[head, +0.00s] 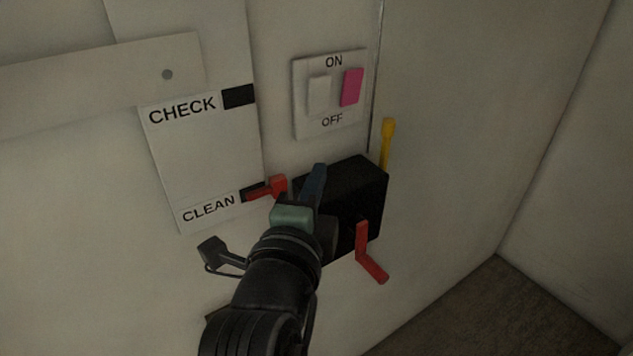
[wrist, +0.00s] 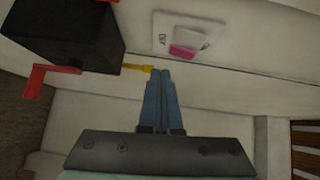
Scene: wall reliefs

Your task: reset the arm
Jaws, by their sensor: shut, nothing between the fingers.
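My gripper (head: 319,168) is shut and empty, its blue fingers pressed together in front of the wall. It overlaps the left part of a black box (head: 345,185) in the head view. In the wrist view the closed fingertips (wrist: 161,72) point toward the wall, beside the end of a yellow handle (wrist: 138,67). I cannot tell whether they touch it. The yellow handle (head: 387,143) stands upright behind the box in the head view. My arm hides the box's lower left part.
A red crank (head: 370,255) sticks out from the box. A red slider (head: 268,188) sits by CLEAN on the white CHECK/CLEAN panel (head: 190,150). An ON/OFF plate (head: 305,125) with a white and a pink switch (head: 352,87) is above. The wall to the right is bare.

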